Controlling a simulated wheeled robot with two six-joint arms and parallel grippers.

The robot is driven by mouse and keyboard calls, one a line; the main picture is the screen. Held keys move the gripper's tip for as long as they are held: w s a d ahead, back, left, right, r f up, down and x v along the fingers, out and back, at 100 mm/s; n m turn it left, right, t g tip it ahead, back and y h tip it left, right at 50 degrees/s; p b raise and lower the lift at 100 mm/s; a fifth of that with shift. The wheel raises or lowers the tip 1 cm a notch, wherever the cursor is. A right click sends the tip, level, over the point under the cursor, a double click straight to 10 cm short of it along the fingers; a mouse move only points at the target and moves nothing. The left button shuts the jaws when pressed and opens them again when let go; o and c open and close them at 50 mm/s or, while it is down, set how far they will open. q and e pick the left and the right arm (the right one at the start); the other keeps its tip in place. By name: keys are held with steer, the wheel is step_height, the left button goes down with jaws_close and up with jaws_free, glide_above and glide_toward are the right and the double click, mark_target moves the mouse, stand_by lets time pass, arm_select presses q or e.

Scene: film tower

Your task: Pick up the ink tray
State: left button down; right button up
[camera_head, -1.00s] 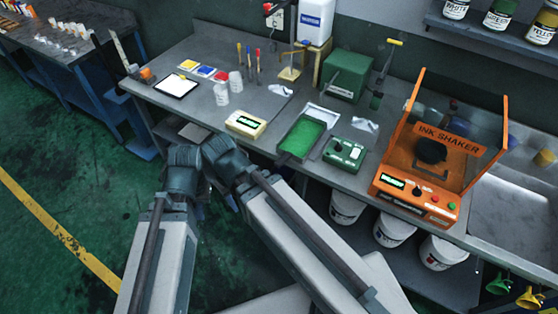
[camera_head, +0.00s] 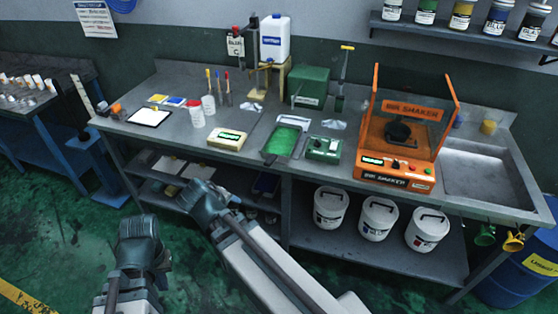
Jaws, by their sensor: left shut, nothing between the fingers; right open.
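A green ink tray (camera_head: 286,140) lies flat on the middle of the long grey workbench (camera_head: 170,132). Its inside is bright green and its near end is darker. A cream device (camera_head: 227,139) with a green display lies to its left, and a green box with buttons (camera_head: 322,149) lies close to its right. Dark joints of my two arms show low at the left, in front of the bench and apart from the tray. I cannot make out the fingers of either gripper.
An orange ink shaker (camera_head: 395,175) stands to the right, beside a sink (camera_head: 487,182). A green case (camera_head: 309,87) and a white canister (camera_head: 275,40) stand behind the tray. White buckets (camera_head: 378,219) stand on the lower shelf. Bottles (camera_head: 208,104) stand to the left.

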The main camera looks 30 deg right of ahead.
steer(key=w+d+f+n+t+h+b, duration=0.1)
steer(key=w+d+f+t+h+b, duration=0.15)
steer(key=w+d+b, duration=0.4)
steer(key=n+t+h+b, duration=0.2)
steer(key=n+t+h, duration=0.1)
glide_toward(272, 156)
steer(key=w+d+f+b, duration=0.2)
steer(key=b, duration=0.1)
steer(key=shift+d+f, duration=0.1)
steer(key=shift+d, duration=0.25)
arm_select(q)
step_height(272, 156, down, 14)
steer(key=shift+f, duration=0.15)
arm_select(e)
steer(key=shift+w+d, duration=0.25)
steer(key=shift+d, duration=0.1)
steer(key=b+x, duration=0.2)
steer(key=x, duration=0.3)
steer(key=shift+w+f, duration=0.15)
steer(key=shift+f, duration=0.05)
arm_select(q)
steer(key=shift+f, duration=0.85)
arm_select(e)
steer(key=shift+a+r, duration=0.1)
jaws_close()
